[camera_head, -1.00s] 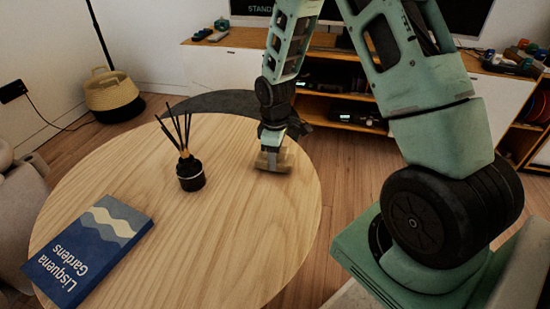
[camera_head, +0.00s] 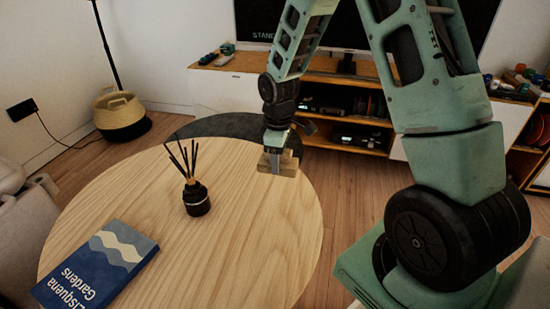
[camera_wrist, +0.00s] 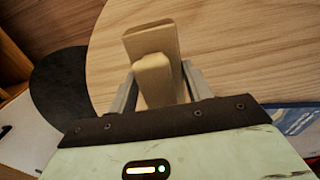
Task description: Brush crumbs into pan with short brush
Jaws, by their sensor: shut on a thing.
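My gripper (camera_head: 277,166) is shut on a small pale wooden brush (camera_head: 289,163) near the far right edge of the round wooden table (camera_head: 240,245). In the wrist view the brush's rounded handle (camera_wrist: 154,80) stands between the two fingers, with its wider block (camera_wrist: 150,40) beyond. Bristles cannot be made out. The brush seems a little above the tabletop, but the gap is hard to judge. No crumbs and no pan can be made out in these frames.
A dark reed diffuser (camera_head: 196,199) with thin upright sticks stands left of the brush. A blue book (camera_head: 92,268) lies at the table's front left. A dark rounded surface (camera_head: 215,126) lies behind the table. The table's middle and right are bare.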

